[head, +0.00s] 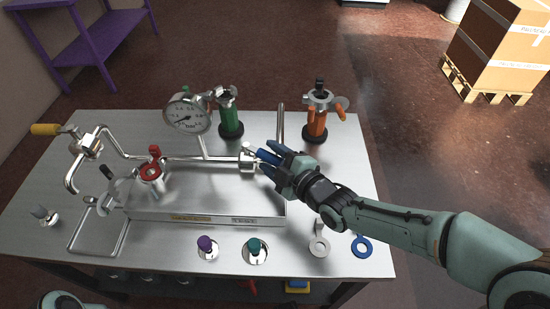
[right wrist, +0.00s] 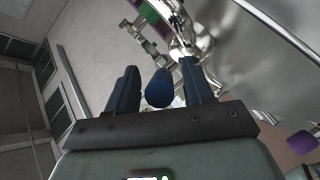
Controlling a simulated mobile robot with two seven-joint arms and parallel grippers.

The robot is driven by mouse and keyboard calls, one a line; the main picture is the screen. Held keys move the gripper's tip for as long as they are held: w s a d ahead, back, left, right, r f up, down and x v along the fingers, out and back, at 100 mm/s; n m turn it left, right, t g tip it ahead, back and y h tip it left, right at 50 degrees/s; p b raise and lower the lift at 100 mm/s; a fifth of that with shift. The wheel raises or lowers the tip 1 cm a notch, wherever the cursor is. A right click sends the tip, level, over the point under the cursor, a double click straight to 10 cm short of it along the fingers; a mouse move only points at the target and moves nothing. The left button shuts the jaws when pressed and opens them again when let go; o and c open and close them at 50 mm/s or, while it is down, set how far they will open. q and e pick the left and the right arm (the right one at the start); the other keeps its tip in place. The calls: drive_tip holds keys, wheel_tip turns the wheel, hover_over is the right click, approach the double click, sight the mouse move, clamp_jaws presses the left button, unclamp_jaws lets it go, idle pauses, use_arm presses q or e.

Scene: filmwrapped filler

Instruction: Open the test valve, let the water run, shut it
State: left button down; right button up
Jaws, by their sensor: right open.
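A metal pipe rig stands on the steel table (head: 340,225). At its right end a small steel valve (head: 248,158) carries a blue handle (head: 267,156). My right gripper (head: 272,158) is open with its fingers on either side of this handle. In the right wrist view the blue handle (right wrist: 160,88) lies between the two fingers, with gaps showing on both sides. Other valves on the rig have a red handle (head: 154,151) and a yellow handle (head: 46,129). No label tells me which is the test valve. No running water shows. My left gripper is out of view.
A pressure gauge (head: 187,114) rises behind the pipe. Purple (head: 206,243) and teal (head: 255,246) knobs and a blue ring tag (head: 362,246) lie at the front.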

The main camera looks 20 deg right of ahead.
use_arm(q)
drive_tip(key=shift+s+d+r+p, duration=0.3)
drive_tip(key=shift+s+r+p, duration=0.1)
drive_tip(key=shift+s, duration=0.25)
use_arm(e)
drive_tip(key=v, duration=1.3)
drive_tip(key=shift+s, duration=0.15)
drive_tip(key=shift+d, duration=0.15)
idle(2.1)
drive_tip(key=w+d+f+n+y+p, duration=0.2)
drive_tip(key=d+f+n+y+p, duration=0.15)
drive_tip(key=y+p, duration=0.2)
drive_tip(key=shift+g+y, duration=0.25)
drive_tip(key=shift+g, duration=0.05)
drive_tip(key=x, duration=0.8)
drive_tip(key=r+x, duration=0.1)
drive_tip(key=x, duration=0.4)
drive_tip(key=shift+b, duration=0.35)
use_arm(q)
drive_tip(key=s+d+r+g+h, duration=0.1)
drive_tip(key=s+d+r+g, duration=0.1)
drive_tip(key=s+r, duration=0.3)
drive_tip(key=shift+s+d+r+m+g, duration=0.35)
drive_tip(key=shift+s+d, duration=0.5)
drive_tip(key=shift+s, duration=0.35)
